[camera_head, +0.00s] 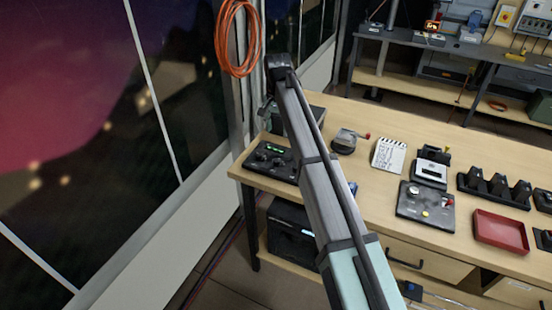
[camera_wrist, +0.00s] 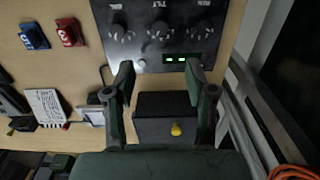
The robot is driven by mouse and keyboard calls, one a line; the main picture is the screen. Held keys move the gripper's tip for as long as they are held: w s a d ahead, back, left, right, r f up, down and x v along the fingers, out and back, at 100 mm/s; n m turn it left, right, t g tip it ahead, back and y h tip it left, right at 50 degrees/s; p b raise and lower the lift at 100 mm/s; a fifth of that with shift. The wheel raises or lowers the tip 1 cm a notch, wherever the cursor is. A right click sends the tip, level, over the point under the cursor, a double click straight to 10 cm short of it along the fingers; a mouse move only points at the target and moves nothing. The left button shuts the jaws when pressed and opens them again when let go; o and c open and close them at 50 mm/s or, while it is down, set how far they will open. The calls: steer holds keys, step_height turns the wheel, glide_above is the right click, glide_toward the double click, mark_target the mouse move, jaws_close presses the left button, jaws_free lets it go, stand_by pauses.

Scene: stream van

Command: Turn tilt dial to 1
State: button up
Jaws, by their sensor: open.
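The black control panel (camera_wrist: 165,12) fills the top of the wrist view. It carries three dials in a row, and the middle one, the tilt dial (camera_wrist: 160,33), has a label above it that seems to read TLT. The dial's exact setting is too small to read. Small green lights (camera_wrist: 175,59) glow below the dials. My gripper (camera_wrist: 160,68) is open and empty, with its fingertips over the lower edge of the panel, apart from the tilt dial. In the head view the panel (camera_head: 272,161) sits at the table's left end, and my arm hides part of the gripper.
A dark box with a yellow knob (camera_wrist: 168,128) lies between my fingers in the wrist view. The wooden table (camera_head: 375,205) also bears a clapperboard (camera_head: 388,155), a red tray (camera_head: 499,231) and a grey device (camera_head: 426,204). An orange cable (camera_head: 236,50) hangs by the window.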

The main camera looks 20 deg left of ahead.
mark_target(277, 160)
step_height(277, 160, down, 14)
steer(key=p, duration=0.3)
steer(key=shift+f+p, duration=0.15)
steer(key=shift+p, duration=0.25)
jaws_close()
